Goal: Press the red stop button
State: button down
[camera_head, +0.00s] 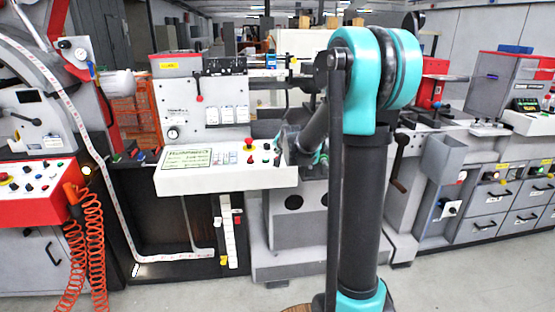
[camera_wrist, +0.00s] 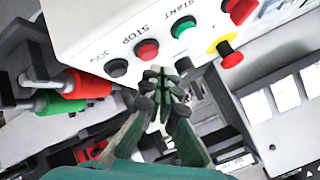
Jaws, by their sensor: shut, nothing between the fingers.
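The red stop button (camera_wrist: 147,50), labelled STOP, sits on a white control panel (camera_wrist: 90,25) in the wrist view. It lies between a black button (camera_wrist: 117,68) labelled JOG and a green button (camera_wrist: 184,27) labelled START. My gripper (camera_wrist: 162,78) is shut and empty. Its fingertips appear just below and slightly right of the stop button in that picture; I cannot tell whether they touch the panel. In the head view the same panel (camera_head: 215,183) stands left of my arm, and my gripper is not clearly visible there.
A red mushroom button on a yellow base (camera_wrist: 222,45) and another red button (camera_wrist: 240,8) are close by on the panel. Machine frames surround the panel; open floor lies in front.

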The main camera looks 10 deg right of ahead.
jog(key=shift+f, duration=0.1)
dwell(0.3)
jog(key=shift+w+f, duration=0.1)
jog(key=shift+f, duration=0.2)
jog(key=shift+f, duration=0.5)
dwell(0.7)
jog(key=shift+r, duration=0.9)
jog(key=r, duration=0.3)
jog(key=s+r, duration=0.1)
jog(key=r, duration=0.1)
dwell(0.4)
dwell(0.5)
